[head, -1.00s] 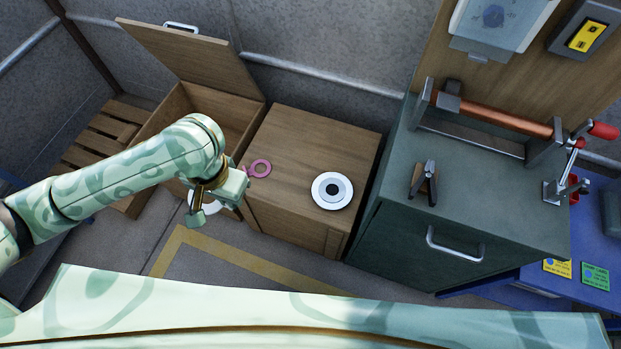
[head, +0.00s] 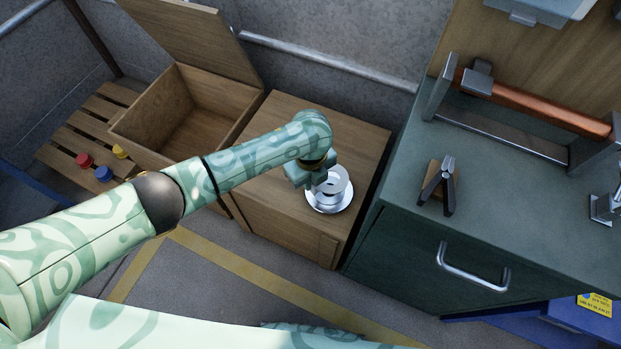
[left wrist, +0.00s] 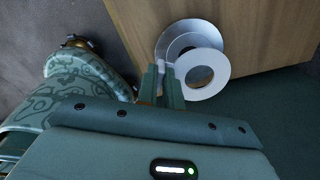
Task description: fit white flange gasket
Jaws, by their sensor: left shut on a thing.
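The white gasket (head: 344,181) is a flat ring held by my left gripper (head: 318,182) over the wooden cabinet. It also shows in the left wrist view (left wrist: 222,69), pinched at its edge between the two fingers (left wrist: 163,80). The round metal flange (head: 325,208) stands on the cabinet top just below the ring. In the left wrist view the flange (left wrist: 183,28) lies partly behind the ring, offset from it. The ring appears apart from the flange, though the exact gap is hard to tell. My right gripper is not in view.
A green cabinet (head: 400,245) with a clamp-like tool (head: 447,185) and a copper pipe (head: 540,110) stands right. Coloured knobs (head: 104,173) sit on slats at left.

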